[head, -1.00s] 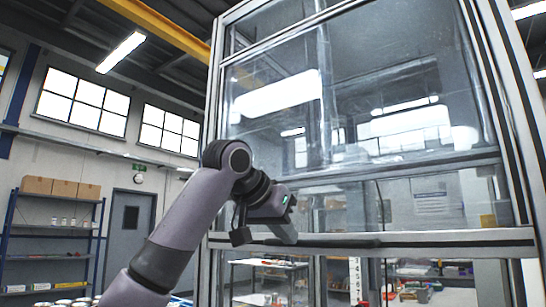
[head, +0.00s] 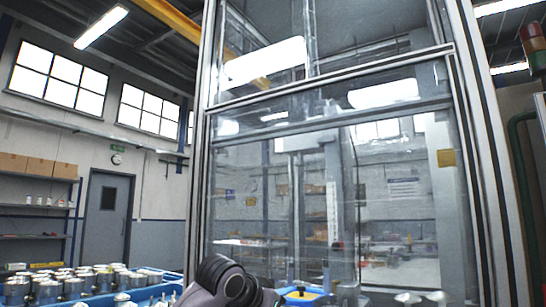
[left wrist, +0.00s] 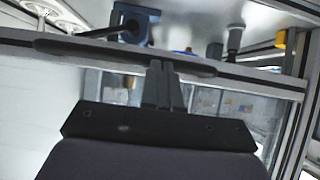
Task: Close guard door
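The guard door (head: 380,114) is a clear pane in a metal frame on the tall enclosure. In the head view its upper rail is a little below the enclosure's crossbar (head: 330,82), and its lower edge is out of frame. In the left wrist view, a dark handle bar (left wrist: 100,47) runs along a pale rail. My left gripper (left wrist: 164,68) has its fingers together, with the tips at the bar, seemingly touching it. The fingers lie side by side along the bar, not around it. In the head view only my left arm shows at the bottom. My right gripper is out of view.
A blue crate (head: 150,288) with several metal housings stands at the lower left. Behind the pane are a blue and yellow fixture (head: 304,294) and other parts. A signal lamp (head: 534,42) is at the upper right. Shelving (head: 40,195) and a grey door (head: 108,205) are far left.

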